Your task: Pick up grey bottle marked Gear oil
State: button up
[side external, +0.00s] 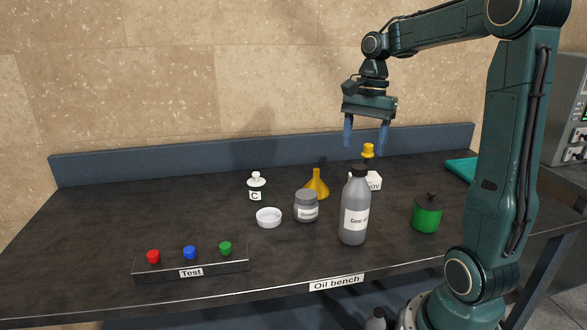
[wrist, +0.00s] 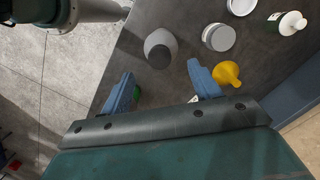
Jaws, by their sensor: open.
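The grey bottle (side external: 354,210) has a black cap and a white label reading "Gear oil", partly turned from view. It stands upright near the front right of the dark bench. In the wrist view the bottle (wrist: 158,45) shows from above, beyond my fingertips and between their lines. My gripper (side external: 364,148) is open and empty, pointing down, above and behind the bottle and well clear of it. Its two blue fingers are spread apart in the wrist view (wrist: 162,83).
A grey jar (side external: 307,207), yellow funnel (side external: 317,184), white dish (side external: 269,217) and small bottle marked C (side external: 256,183) stand left of the bottle.

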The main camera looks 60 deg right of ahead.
aim_at(360, 166)
jog(key=shift+a+f, duration=0.1)
jog(key=shift+f, duration=0.35)
jog(key=shift+f, duration=0.1)
jog(key=shift+a+f, duration=0.25)
jog(key=shift+f, duration=1.25)
jog(key=shift+a+f, duration=0.2)
jog(key=shift+f, duration=1.3)
jog(key=shift+c, duration=0.4)
grip_shut()
